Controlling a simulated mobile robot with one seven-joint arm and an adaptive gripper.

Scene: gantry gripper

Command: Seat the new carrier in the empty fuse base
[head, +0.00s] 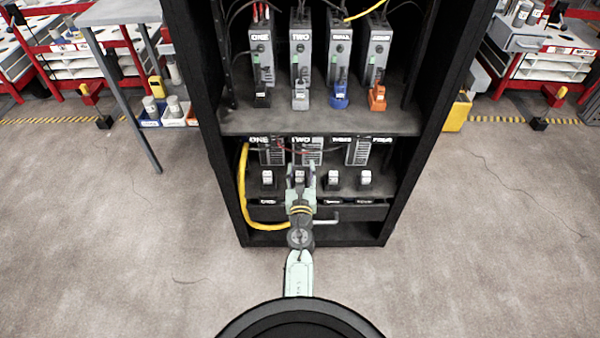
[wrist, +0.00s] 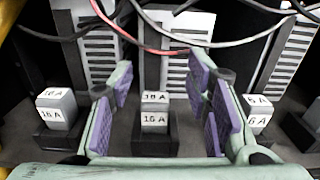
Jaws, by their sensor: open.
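My gripper (head: 300,180) is at the lower shelf of the black cabinet, in front of the second position from the left. In the wrist view my gripper (wrist: 162,85) is open, its purple pads to either side of a white carrier (wrist: 154,116) marked 16 A, with gaps on both sides. That carrier stands upright in a black fuse base (wrist: 156,148). White carriers also stand to its left (wrist: 56,108) and right (wrist: 257,117), the right one marked 6 A. In the head view, white carriers show along the row, including the third (head: 333,176) and fourth (head: 365,177).
Grey modules (head: 358,152) stand behind the row, with red and black wires (wrist: 130,35) hanging across them. A yellow cable (head: 243,195) runs down the left wall. The shelf above (head: 320,119) holds several labelled units. Open floor lies before the cabinet.

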